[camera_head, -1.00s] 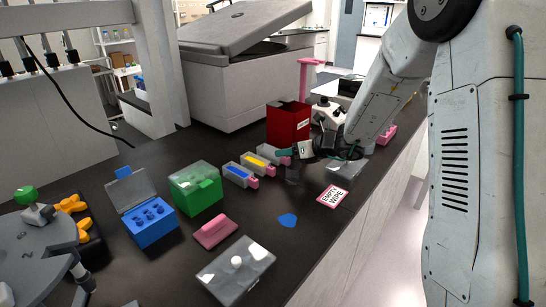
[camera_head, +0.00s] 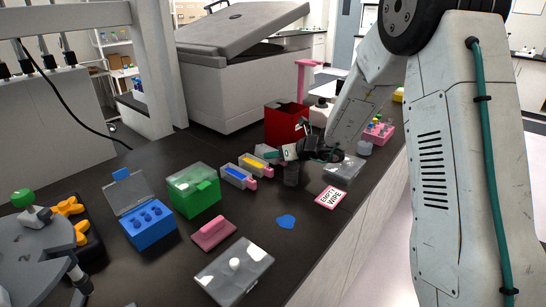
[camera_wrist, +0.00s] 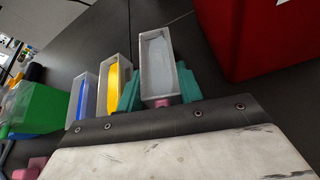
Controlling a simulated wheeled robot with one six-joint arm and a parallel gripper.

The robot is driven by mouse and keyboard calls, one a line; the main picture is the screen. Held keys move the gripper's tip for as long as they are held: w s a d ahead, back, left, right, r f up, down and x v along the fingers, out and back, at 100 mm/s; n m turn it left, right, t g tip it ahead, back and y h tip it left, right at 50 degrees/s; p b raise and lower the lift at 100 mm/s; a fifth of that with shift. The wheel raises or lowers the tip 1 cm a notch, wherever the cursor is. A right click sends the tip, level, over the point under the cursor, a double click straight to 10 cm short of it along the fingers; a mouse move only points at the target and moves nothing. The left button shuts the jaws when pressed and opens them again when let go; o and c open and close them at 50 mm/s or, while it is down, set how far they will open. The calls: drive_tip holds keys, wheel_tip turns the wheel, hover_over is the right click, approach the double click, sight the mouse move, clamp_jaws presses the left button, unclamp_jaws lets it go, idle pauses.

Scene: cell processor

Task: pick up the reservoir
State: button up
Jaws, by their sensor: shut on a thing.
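Three narrow clear reservoirs stand side by side on the dark bench. One holds blue (camera_head: 238,176), one holds yellow (camera_head: 256,165), and one is grey-clear (camera_wrist: 157,65). The grey one is partly hidden by my gripper in the head view. My gripper (camera_wrist: 159,90) has teal fingers on both sides of the grey reservoir, near its pink end, and is shut on it. In the wrist view the blue (camera_wrist: 83,98) and yellow (camera_wrist: 113,85) ones sit just left of the fingers. I cannot tell whether the grey reservoir is clear of the bench.
A red box (camera_head: 286,124) stands close behind the gripper. A green box (camera_head: 194,190), blue rack (camera_head: 150,229) and pink block (camera_head: 212,233) are to the left.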

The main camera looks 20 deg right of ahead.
drive_tip(key=shift+r, duration=0.1)
wheel_tip(320, 180, up, 4)
drive_tip(key=shift+f, duration=0.15)
drive_tip(key=s+d, duration=0.3)
drive_tip(key=s, duration=0.1)
drive_tip(key=s+d, duration=0.4)
drive_tip(key=s+d+r, duration=0.1)
drive_tip(key=s+d, duration=0.2)
drive_tip(key=s, duration=0.1)
drive_tip(key=shift+d, duration=0.35)
